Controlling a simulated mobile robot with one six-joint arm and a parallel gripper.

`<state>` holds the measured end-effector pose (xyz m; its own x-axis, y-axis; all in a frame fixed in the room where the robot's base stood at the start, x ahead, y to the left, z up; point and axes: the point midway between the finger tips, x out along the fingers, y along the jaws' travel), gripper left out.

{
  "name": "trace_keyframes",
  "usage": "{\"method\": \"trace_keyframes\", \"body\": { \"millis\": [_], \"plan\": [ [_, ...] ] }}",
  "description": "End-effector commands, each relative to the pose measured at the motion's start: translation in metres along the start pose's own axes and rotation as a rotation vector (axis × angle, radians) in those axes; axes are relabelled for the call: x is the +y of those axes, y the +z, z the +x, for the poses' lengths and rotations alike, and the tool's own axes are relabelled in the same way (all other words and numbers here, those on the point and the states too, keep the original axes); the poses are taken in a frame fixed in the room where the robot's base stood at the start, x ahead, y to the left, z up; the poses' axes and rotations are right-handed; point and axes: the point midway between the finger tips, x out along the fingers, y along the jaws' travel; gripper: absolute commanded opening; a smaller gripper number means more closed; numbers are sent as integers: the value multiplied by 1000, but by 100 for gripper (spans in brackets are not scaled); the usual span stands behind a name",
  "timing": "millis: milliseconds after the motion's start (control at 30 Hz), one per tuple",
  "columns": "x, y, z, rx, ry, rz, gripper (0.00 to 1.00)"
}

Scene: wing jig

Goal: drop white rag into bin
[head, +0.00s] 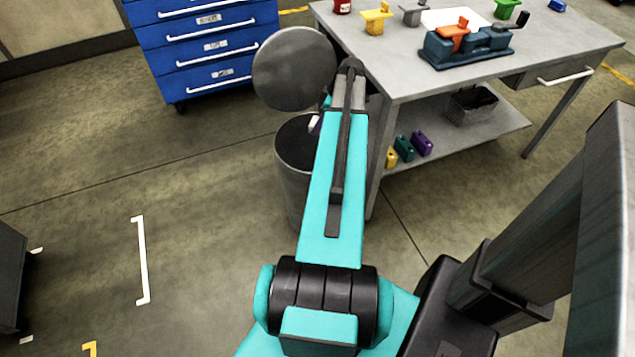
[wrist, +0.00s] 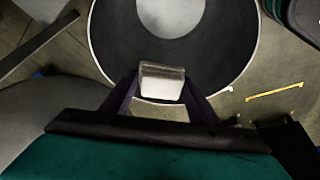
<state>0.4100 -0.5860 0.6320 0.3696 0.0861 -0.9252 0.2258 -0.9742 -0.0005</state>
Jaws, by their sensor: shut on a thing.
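The white rag (wrist: 162,84) is a small folded, block-like bundle, pale below with a greyer upper edge. My gripper (wrist: 162,76) is shut on it, one dark finger on each side. In the wrist view the bin (wrist: 103,52) lies beneath the rag, with a round pale rim, dark inner wall and light grey disc at its bottom. In the head view the grey bin (head: 288,178) stands open. A bit of the rag (head: 314,124) shows over its mouth beside my arm, which hides most of my gripper. The rag's exact height above the rim cannot be told.
The bin's round grey lid (head: 292,70) is raised behind the opening. A workbench (head: 400,75) with a vise (head: 465,45) and small coloured parts stands close at the right. A blue drawer cabinet (head: 205,50) stands behind.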

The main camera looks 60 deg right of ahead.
Motion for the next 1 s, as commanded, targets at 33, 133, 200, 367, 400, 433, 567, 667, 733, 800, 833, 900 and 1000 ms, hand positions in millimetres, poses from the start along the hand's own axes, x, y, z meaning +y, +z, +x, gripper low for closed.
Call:
{"method": "trace_keyframes", "body": {
  "millis": [33, 133, 200, 367, 400, 433, 567, 667, 733, 800, 833, 900, 1000],
  "plan": [
    [0, 2, 6, 0, -1, 0, 33],
    [0, 5, 14, 0, -1, 0, 33],
    [0, 8, 20, 0, 0, 0, 33],
    [0, 13, 33, 0, 0, 0, 33],
    [0, 14, 36, 0, 0, 0, 33],
    [0, 15, 38, 0, 0, -1, 33],
    [0, 18, 44, 0, 0, -1, 33],
    [0, 19, 47, 0, 0, -1, 33],
    [0, 19, 47, 0, 0, -1, 33],
    [0, 19, 47, 0, 0, -1, 33],
    [0, 19, 47, 0, 0, -1, 33],
    [0, 19, 47, 0, 0, -1, 33],
    [0, 19, 47, 0, 0, -1, 56]
  ]
}}
